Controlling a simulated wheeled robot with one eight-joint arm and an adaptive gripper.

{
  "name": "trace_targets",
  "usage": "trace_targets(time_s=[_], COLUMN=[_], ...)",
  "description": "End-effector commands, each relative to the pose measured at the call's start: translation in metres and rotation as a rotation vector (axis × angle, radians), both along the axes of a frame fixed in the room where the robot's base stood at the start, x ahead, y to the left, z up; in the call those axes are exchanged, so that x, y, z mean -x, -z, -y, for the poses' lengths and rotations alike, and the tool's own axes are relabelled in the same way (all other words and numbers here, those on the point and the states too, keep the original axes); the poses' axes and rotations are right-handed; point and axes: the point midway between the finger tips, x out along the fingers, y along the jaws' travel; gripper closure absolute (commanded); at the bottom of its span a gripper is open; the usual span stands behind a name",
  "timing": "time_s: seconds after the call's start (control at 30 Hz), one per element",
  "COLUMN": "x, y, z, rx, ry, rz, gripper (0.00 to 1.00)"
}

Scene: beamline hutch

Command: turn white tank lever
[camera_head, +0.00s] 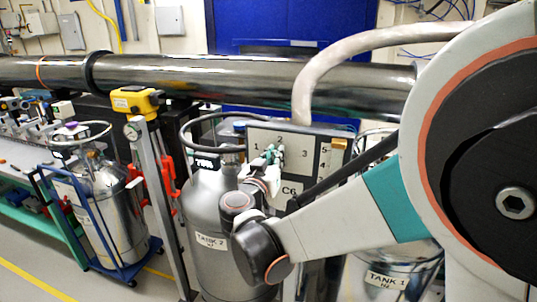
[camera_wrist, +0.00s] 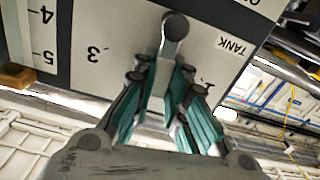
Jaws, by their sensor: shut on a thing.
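The lever (camera_wrist: 174,30) is a grey bar with a round pivot end, mounted on a white panel (camera_wrist: 105,25) marked with numbers and the word TANK. The panel also shows in the head view (camera_head: 335,158), standing behind the grey TANK 2 cylinder. My gripper (camera_wrist: 165,78) has teal-padded fingers on both sides of the lever's lower part and is shut on it. In the head view my gripper (camera_head: 274,158) is small against the panel, and the lever is hidden there by my gripper and wrist.
TANK 2 (camera_head: 205,205) stands close beside my wrist, with a ring handle on top. TANK 1 (camera_head: 385,285) is partly behind my arm. A large steel pipe (camera_head: 210,75) crosses above. A yellow device (camera_head: 134,102) on a post and a silver tank (camera_head: 110,210) on a blue cart stand left.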

Motion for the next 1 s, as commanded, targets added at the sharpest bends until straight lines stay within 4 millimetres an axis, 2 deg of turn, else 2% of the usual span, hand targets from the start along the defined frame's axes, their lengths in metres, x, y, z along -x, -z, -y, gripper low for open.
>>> trace_targets(time_s=[0.3, 0.77, 0.8, 0.87, 1.0], x=[0.0026, 0.0029, 0.0029, 0.0027, 0.0025], y=[0.0006, 0.0008, 0.0008, 0.0007, 0.0004], z=[0.0047, 0.0053, 0.0053, 0.0052, 0.0052], rx=[-0.089, -0.101, -0.101, -0.100, -0.100], ry=[0.000, 0.000, 0.000, 0.000, 0.000], rz=[0.031, 0.035, 0.035, 0.035, 0.035], gripper=[1.00, 1.00, 0.80, 0.67, 0.66])
